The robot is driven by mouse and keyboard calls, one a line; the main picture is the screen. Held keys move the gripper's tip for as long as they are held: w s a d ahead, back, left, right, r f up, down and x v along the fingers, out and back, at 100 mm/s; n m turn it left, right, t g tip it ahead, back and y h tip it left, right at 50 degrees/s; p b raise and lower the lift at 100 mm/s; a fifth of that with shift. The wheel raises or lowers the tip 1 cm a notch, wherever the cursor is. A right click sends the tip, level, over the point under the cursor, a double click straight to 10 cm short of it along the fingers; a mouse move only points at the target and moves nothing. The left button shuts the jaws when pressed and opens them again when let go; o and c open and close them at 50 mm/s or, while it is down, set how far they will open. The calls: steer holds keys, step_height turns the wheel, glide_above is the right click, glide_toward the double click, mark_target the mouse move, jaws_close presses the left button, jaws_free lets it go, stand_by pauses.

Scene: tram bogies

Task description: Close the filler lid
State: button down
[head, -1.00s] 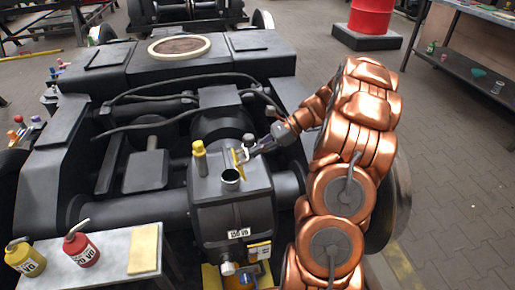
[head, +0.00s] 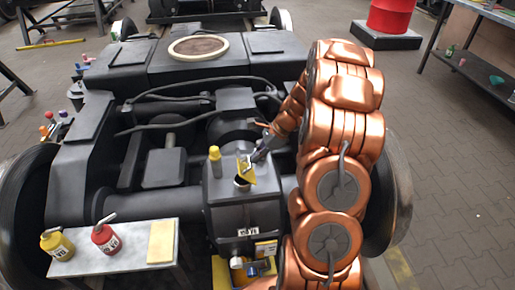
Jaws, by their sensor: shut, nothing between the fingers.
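The yellow filler lid (head: 247,173) stands tilted over the round filler neck (head: 241,186) on top of the dark grey gearbox housing (head: 240,212). The lid hides part of the neck opening, and a dark gap still shows below it. My gripper (head: 255,158) is shut and empty, just behind and to the right of the lid at its upper edge. It looks close to or against the lid's back; I cannot tell whether they touch.
A yellow-capped post (head: 215,160) stands left of the neck. A small table (head: 125,262) at the front left holds a yellow oil can (head: 57,244), a red oil can (head: 104,237) and a yellow cloth (head: 161,242). Hoses and bogie beams surround the housing.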

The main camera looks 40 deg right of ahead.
mark_target(240, 166)
steer(key=a+h+p, duration=0.1)
steer(key=p, duration=0.1)
steer(key=w+a+g+h+p, duration=0.1)
steer(key=shift+r+p, duration=0.35)
steer(key=shift+r, duration=0.05)
steer(key=a+h+p, duration=0.1)
steer(key=w+g+h+p, duration=0.1)
steer(key=p, duration=0.1)
steer(key=shift+a+f, duration=0.4)
steer(key=shift+w+a+f+g+h+p, duration=0.3)
steer(key=shift+a+f+g+h+p, duration=0.1)
steer(key=shift+a+h+p, duration=0.35)
steer(key=shift+w+a+f, duration=0.45)
steer(key=shift+a+f, duration=0.35)
steer(key=shift+a, duration=0.05)
steer(key=shift+r, duration=0.15)
